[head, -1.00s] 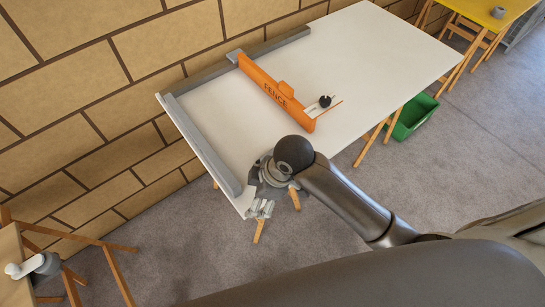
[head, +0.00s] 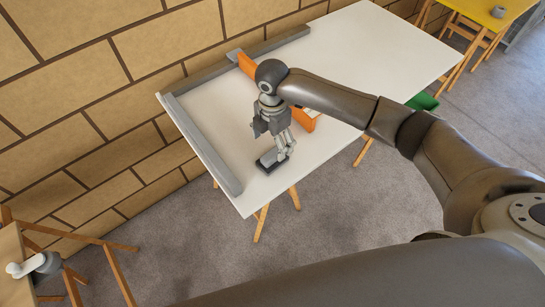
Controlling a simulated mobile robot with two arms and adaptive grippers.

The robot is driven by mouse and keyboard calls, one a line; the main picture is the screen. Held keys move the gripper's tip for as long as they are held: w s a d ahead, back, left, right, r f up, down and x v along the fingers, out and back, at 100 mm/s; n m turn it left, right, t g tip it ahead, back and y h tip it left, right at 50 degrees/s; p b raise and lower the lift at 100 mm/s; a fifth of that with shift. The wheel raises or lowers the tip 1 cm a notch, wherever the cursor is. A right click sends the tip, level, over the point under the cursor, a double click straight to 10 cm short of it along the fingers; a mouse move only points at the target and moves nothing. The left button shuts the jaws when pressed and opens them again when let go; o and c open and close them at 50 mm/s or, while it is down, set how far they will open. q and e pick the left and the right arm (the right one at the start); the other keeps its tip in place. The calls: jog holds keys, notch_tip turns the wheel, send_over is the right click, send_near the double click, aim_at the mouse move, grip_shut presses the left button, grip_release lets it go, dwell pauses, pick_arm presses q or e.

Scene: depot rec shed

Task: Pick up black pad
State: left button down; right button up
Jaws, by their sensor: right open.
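My right gripper (head: 279,157) is over the white table top, pointing down near its front edge. Its grey fingers are open. A small flat dark piece, which looks like the black pad (head: 266,164), is right at the fingertips, low against the table top. Part of it is hidden by the fingers, and I cannot tell whether they touch it. My left gripper is not in view.
The white table (head: 345,45) has grey rails (head: 205,147) along its left and back edges. An orange fence (head: 247,65) is largely hidden behind my right arm. A green bin (head: 424,102) stands below. The table's right half is clear.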

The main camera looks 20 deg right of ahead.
aim_at(273, 153)
jog(key=shift+s+f+p, duration=0.15)
jog(key=shift+f+p, duration=0.45)
jog(key=shift+f, duration=3)
jog(key=c, duration=1.1)
